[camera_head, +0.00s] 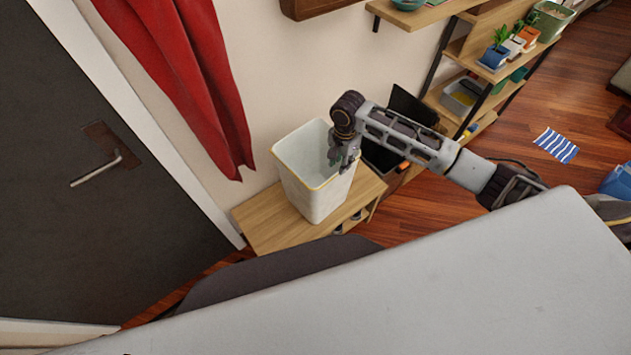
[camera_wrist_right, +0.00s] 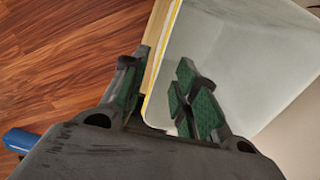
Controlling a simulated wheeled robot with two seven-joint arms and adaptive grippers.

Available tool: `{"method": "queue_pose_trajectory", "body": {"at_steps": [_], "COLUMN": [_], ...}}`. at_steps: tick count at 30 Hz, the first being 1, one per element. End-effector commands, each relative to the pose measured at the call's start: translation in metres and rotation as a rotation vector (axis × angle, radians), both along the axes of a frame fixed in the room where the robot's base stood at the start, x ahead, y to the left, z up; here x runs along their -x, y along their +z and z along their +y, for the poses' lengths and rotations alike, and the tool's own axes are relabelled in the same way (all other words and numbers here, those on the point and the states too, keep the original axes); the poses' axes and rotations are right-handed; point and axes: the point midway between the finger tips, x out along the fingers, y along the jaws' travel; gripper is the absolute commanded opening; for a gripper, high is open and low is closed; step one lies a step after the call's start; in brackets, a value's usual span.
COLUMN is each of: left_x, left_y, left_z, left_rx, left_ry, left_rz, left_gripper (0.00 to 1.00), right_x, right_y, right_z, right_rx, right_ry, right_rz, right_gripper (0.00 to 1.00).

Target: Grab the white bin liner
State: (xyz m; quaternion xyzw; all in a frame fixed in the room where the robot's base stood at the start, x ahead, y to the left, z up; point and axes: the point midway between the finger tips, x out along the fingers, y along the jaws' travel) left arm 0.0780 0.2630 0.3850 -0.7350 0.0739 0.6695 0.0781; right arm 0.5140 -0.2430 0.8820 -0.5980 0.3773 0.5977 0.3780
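The white bin liner (camera_head: 312,190) is an open-topped tapered bin with a thin yellow edge on its rim. It stands on the low wooden cabinet by the wall. My right gripper (camera_head: 346,158) reaches down at the rim on the bin's right side. In the right wrist view, the gripper (camera_wrist_right: 160,98) is open, with one finger outside the bin liner's wall (camera_wrist_right: 240,55) and one inside. The yellow rim runs between the fingers, with gaps visible. The inside of the bin liner looks empty where it shows. My left gripper is not in view.
The wooden cabinet (camera_head: 262,222) carries the bin. A red curtain (camera_head: 190,75) hangs behind it, and a dark door (camera_head: 75,130) is at the left. Shelves with plant pots (camera_head: 495,57) stand at the upper right. A striped blue-white item (camera_head: 556,145) lies on the floor.

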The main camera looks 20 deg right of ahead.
Motion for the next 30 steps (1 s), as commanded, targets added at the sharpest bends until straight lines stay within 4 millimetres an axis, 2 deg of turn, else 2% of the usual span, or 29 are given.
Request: {"method": "queue_pose_trajectory", "body": {"at_steps": [6, 20, 30], "left_x": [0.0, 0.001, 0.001], "left_y": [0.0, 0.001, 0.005], "left_z": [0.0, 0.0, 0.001], "left_rx": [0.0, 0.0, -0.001], "left_ry": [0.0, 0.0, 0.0], "left_rz": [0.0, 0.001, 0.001], "left_gripper": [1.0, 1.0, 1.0], "right_x": [0.0, 0.001, 0.001], "right_y": [-0.015, -0.019, -0.054], "right_z": [0.0, 0.0, 0.0], "right_rx": [0.0, 0.001, 0.001], "right_ry": [0.0, 0.0, 0.0], "right_rz": [0.001, 0.002, 0.002], "right_gripper": [0.3, 0.3, 0.3]}}
